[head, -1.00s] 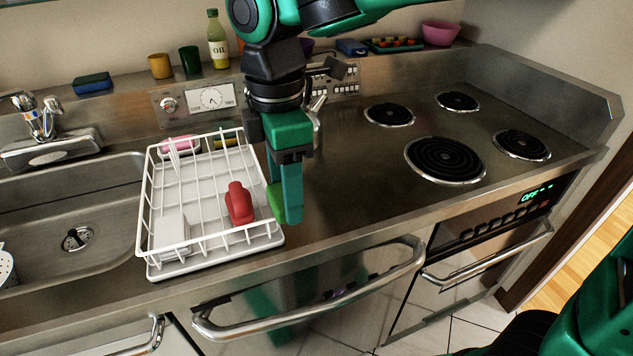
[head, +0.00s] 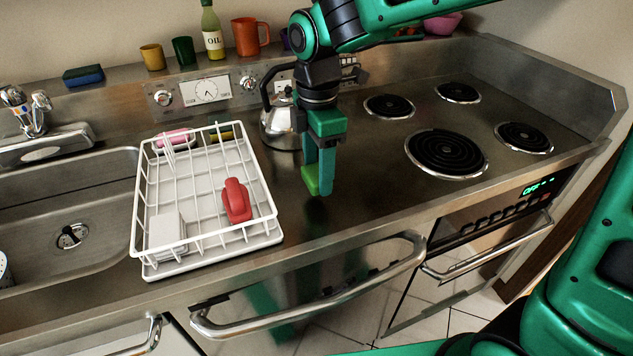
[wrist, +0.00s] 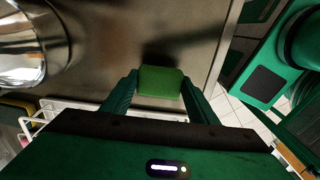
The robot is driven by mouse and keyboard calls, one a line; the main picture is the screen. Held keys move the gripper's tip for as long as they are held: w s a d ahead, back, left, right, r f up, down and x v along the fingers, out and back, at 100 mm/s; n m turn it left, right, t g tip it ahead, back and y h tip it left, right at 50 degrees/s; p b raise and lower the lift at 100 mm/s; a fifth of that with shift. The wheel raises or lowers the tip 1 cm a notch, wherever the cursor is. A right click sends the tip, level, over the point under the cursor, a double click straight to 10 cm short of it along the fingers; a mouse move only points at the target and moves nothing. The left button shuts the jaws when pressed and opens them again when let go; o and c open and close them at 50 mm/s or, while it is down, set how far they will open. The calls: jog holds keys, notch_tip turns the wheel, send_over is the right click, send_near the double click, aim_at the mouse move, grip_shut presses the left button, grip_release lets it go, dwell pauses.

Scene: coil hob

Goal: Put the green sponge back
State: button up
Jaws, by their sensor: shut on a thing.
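My gripper (head: 319,180) is shut on the green sponge (head: 310,178) and holds it above the steel counter, right of the white dish rack (head: 207,243). In the wrist view the green sponge (wrist: 160,81) sits between the two fingertips. In the head view the fingers hide part of it. I cannot tell the exact height over the counter.
The rack holds a red item (head: 237,200) and white dishes. A kettle (head: 281,128) stands just behind my gripper. A blue sponge (head: 83,75), cups and an oil bottle (head: 212,35) line the back ledge. The hob (head: 446,152) is at right, the sink (head: 60,200) at left.

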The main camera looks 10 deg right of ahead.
aim_at(317, 172)
jog(key=shift+f, duration=2)
jog(key=o, duration=1.4)
jog(key=shift+f, duration=0.1)
notch_tip(317, 172, up, 12)
jog(key=shift+r, duration=0.15)
